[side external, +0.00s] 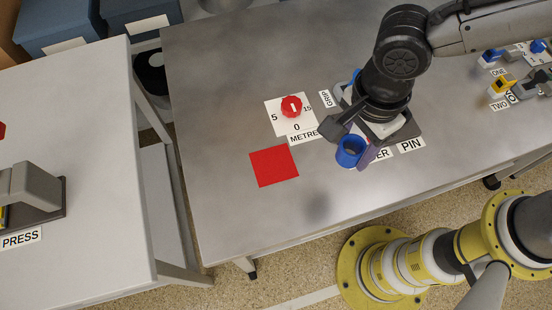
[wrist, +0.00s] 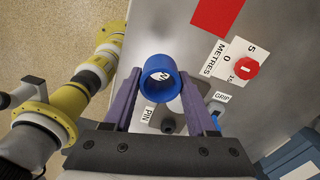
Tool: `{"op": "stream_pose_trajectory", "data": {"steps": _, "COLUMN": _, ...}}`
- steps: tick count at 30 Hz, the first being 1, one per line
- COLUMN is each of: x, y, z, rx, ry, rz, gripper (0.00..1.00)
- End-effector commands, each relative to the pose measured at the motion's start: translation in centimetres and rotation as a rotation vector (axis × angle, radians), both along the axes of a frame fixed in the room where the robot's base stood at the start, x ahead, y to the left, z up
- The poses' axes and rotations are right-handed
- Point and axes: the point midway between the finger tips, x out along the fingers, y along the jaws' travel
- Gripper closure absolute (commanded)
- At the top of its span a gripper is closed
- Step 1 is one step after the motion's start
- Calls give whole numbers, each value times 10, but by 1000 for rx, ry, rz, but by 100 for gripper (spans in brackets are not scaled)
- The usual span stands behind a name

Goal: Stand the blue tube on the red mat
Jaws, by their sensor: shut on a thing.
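The blue tube (side external: 346,160) is held upright in my gripper (side external: 356,146), over the label area at the right of the red mat. In the wrist view the tube (wrist: 160,94) sits between my two purple fingers, and my gripper (wrist: 160,82) is shut on it. A printed character shows through its open bore. The red mat (side external: 274,166) lies flat and bare on the metal table, left of the tube. It also shows at the top edge of the wrist view (wrist: 217,12). I cannot tell exactly how far the tube's lower end is above the surface below.
A red dial (side external: 291,106) on a white METRES card stands behind the mat. Labels GRIP and PIN (side external: 411,145) lie around my gripper. A dark fixture (wrist: 168,126) sits near the PIN label. The metal table (side external: 235,215) is clear in front of the mat.

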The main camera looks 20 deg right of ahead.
Motion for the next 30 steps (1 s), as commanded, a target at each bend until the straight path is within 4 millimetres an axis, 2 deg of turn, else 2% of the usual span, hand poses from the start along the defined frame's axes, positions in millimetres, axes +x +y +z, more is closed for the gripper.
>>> {"op": "stream_pose_trajectory", "data": {"steps": 14, "x": 54, "y": 70, "z": -41, "rx": 0, "ry": 0, "rz": 4, "gripper": 96}}
{"op": "stream_pose_trajectory", "data": {"steps": 18, "x": 67, "y": 86, "z": -66, "rx": -1, "ry": 2, "rz": 4, "gripper": 96}}
{"op": "stream_pose_trajectory", "data": {"steps": 22, "x": 76, "y": 98, "z": -83, "rx": 0, "ry": 0, "rz": 4, "gripper": 96}}
{"op": "stream_pose_trajectory", "data": {"steps": 30, "x": 83, "y": 107, "z": -97, "rx": 0, "ry": 0, "rz": 4, "gripper": 96}}
